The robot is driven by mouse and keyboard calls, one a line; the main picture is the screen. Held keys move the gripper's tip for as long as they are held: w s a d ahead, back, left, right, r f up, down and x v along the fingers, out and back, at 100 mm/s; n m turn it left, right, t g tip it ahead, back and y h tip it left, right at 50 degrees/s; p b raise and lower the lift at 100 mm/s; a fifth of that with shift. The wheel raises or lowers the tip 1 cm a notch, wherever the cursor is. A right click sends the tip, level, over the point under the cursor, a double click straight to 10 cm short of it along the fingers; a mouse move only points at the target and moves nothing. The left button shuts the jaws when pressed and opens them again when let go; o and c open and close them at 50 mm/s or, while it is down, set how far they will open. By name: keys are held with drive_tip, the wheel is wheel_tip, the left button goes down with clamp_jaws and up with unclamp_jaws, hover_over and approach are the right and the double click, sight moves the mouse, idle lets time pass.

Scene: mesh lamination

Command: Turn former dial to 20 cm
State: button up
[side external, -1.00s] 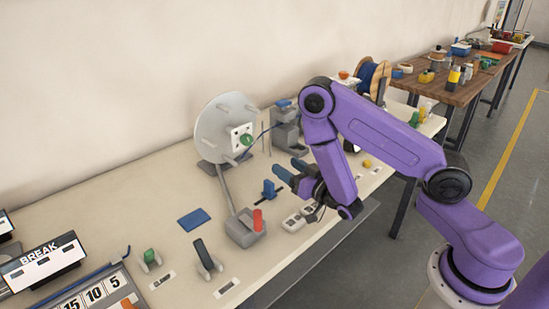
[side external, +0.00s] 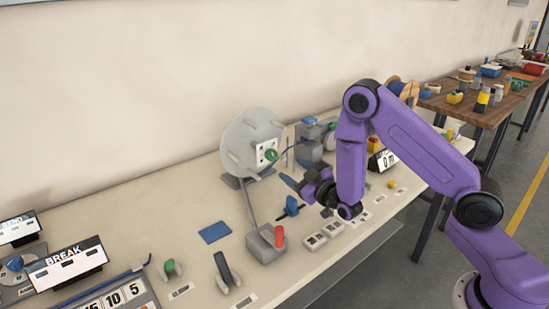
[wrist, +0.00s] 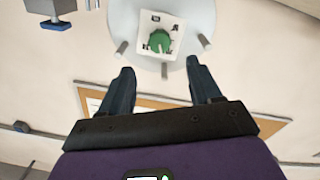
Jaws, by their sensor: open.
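The former is a round grey disc (side external: 240,138) with pegs, standing upright at the back of the bench. A green dial (side external: 271,155) sits on a white plate on its face. In the wrist view the dial (wrist: 160,41) has a pale pointer line and points toward the bottom; marks on the plate are too small to read. My gripper (side external: 296,180) is in front and to the right of the disc, apart from it. In the wrist view my gripper (wrist: 160,68) is open and empty, with the dial beyond and between its fingers.
A grey machine (side external: 310,145) is right of the disc. A blue pad (side external: 214,232) lies at left, with bare bench around it.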

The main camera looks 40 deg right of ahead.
sight(273, 156)
drive_tip(key=w, duration=1)
drive_tip(key=shift+d, duration=0.2)
drive_tip(key=c, duration=1)
drive_tip(key=shift+n, duration=2.2)
drive_tip(key=shift+c, duration=0.2)
drive_tip(key=o, duration=1)
drive_tip(key=shift+o, duration=0.2)
drive_tip(key=s, duration=1.7)
drive_tip(key=shift+s+a, duration=0.2)
drive_tip(key=shift+a, duration=0.1)
drive_tip(key=shift+f, duration=0.1)
